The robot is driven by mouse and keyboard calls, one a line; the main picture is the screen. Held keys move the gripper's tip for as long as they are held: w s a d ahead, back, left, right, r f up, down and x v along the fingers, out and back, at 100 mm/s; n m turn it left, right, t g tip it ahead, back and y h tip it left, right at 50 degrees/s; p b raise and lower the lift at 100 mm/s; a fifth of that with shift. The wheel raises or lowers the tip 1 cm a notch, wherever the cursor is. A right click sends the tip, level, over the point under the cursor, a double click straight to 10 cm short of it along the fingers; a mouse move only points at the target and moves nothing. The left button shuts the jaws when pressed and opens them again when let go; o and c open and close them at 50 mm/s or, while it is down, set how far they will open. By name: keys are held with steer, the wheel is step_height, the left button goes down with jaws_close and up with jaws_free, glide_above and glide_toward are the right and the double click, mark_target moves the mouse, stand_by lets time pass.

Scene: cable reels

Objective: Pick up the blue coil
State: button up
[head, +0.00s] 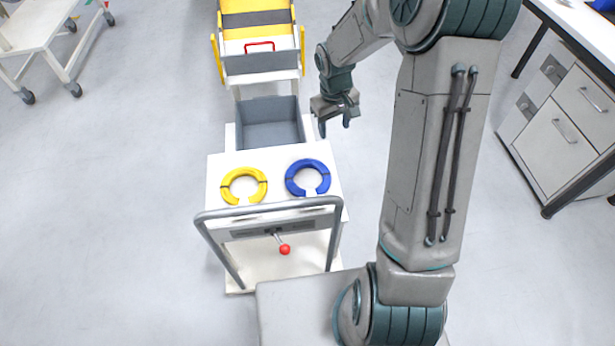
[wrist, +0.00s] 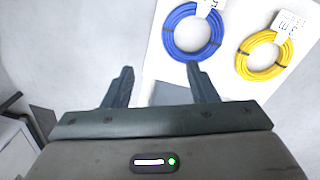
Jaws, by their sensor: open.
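The blue coil (head: 289,180) lies flat on the right side of the white cart top (head: 262,203), with a white tag at its front edge. It also shows in the wrist view (wrist: 167,33), at the top centre, beyond my fingers. The yellow coil (head: 230,187) lies to its left on the same top and shows at the upper right in the wrist view (wrist: 242,60). My gripper (head: 334,128) is open and empty, above and behind the blue coil to its right. In the wrist view my two fingers (wrist: 158,75) are spread, apart from the coil.
A grey bin (head: 268,108) sits behind the coils. The cart has a grey push handle (head: 270,207) and a red-knobbed lever (head: 284,249) in front. A drawer cabinet (head: 560,125) stands right; open floor lies left.

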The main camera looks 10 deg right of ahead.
steer(key=w+f+b, duration=0.1)
steer(key=w+f, duration=0.2)
steer(key=f, duration=0.6)
steer(key=b, duration=0.1)
glide_above(324, 168)
steer(key=shift+n+y, duration=0.3)
steer(key=shift+n, duration=0.1)
steer(key=f, duration=0.7)
steer(key=shift+d+f, duration=0.35)
steer(key=shift+a+f+b, duration=0.2)
steer(key=shift+f+b, duration=0.1)
steer(key=shift+f, duration=1.2)
steer(key=shift+a+f+b, duration=0.15)
steer(key=shift+f+b, duration=0.15)
steer(key=shift+f, duration=1.2)
steer(key=shift+r, duration=0.1)
jaws_close()
